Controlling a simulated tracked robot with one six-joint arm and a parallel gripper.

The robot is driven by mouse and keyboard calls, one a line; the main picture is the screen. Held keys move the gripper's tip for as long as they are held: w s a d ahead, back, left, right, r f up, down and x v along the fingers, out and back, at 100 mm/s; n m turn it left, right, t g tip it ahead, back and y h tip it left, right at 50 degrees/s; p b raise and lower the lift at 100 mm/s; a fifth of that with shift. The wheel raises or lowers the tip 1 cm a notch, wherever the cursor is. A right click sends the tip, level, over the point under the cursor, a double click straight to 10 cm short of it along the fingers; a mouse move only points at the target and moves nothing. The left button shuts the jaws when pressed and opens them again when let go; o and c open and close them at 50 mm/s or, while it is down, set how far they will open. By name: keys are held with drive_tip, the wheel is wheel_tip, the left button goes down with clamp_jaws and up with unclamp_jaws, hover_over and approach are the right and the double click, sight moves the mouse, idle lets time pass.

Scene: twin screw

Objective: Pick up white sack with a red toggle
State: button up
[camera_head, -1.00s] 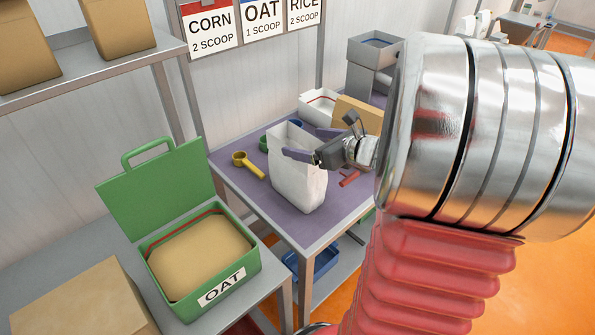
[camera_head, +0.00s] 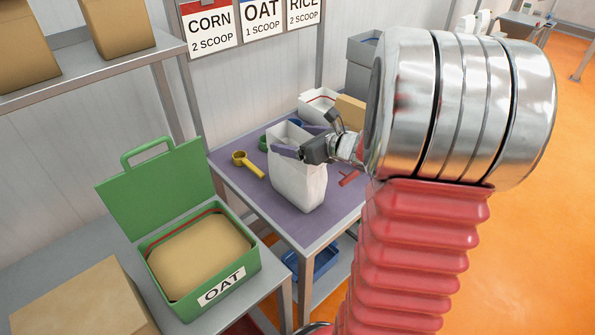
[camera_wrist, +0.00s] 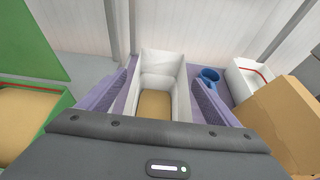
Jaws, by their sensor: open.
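The white sack (camera_head: 298,182) stands upright with its top open on the purple table mat. In the wrist view the sack (camera_wrist: 177,78) shows tan contents inside. My gripper (camera_head: 300,141) is open at the sack's upper part, one purple finger on each side. In the wrist view the gripper (camera_wrist: 158,92) has the sack's mouth between its fingers; whether they touch it I cannot tell. A small red piece (camera_head: 349,179), possibly the toggle, lies on the mat right of the sack. No toggle shows on the sack's visible sides.
A yellow scoop (camera_head: 247,164) lies left of the sack. Behind are a blue cup (camera_wrist: 210,75), a white bin with a red band (camera_head: 311,107) and a cardboard box (camera_head: 350,112). A green OAT bin (camera_head: 237,281) stands on the left bench.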

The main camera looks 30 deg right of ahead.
drive_tip(key=shift+c, duration=0.3)
drive_tip(key=shift+r, duration=0.1)
drive_tip(key=c, duration=1.2)
